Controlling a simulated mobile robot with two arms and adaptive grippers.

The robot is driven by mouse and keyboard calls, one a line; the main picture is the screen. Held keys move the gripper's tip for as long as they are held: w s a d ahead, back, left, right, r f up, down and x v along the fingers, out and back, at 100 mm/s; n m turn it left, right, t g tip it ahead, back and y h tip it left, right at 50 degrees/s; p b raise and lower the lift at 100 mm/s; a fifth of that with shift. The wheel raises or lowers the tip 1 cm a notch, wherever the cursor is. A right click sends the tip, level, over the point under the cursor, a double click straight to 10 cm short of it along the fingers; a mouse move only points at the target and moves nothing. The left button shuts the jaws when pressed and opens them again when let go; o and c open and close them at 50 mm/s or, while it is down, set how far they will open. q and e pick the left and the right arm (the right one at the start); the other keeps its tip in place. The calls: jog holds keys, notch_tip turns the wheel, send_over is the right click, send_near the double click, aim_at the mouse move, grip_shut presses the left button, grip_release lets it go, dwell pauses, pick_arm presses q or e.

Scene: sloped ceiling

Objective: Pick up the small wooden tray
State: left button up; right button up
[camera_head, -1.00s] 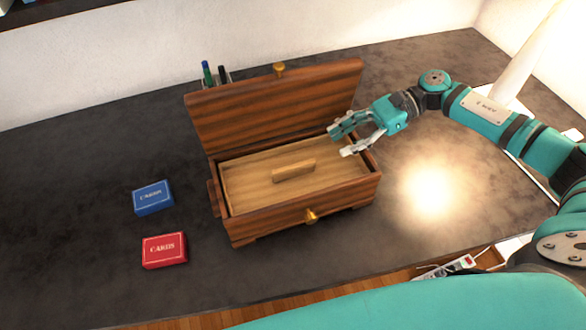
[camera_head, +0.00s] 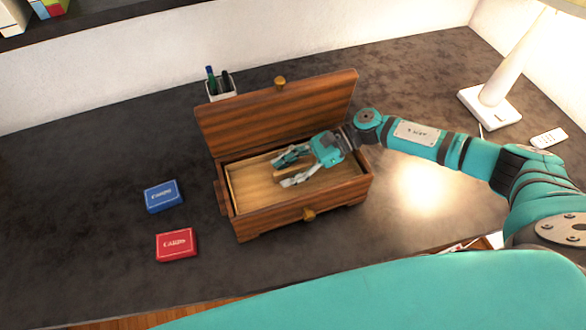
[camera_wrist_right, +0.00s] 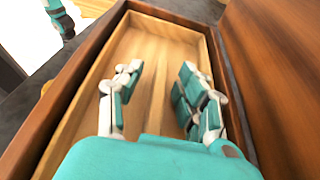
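The small wooden tray (camera_head: 246,186) is pale wood with a bar handle along its middle. It sits inside the open dark wooden box (camera_head: 272,224), and also shows in the right wrist view (camera_wrist_right: 168,40). My right gripper (camera_head: 280,172) is over the tray, inside the box opening, reaching in from the right. In the right wrist view its fingers (camera_wrist_right: 161,72) are apart, one on each side of the handle bar. I see no clear contact with the bar. The gripper hides part of the handle and tray.
The box's raised lid (camera_head: 280,112) stands behind the gripper. A blue card box (camera_head: 163,196) and a red one (camera_head: 176,244) lie to the left. A pen cup (camera_head: 220,89) stands behind, a lamp (camera_head: 490,103) at right. The desk's far left is clear.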

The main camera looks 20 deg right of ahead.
jog(key=shift+f, duration=0.1)
jog(key=shift+c, duration=0.4)
grip_shut()
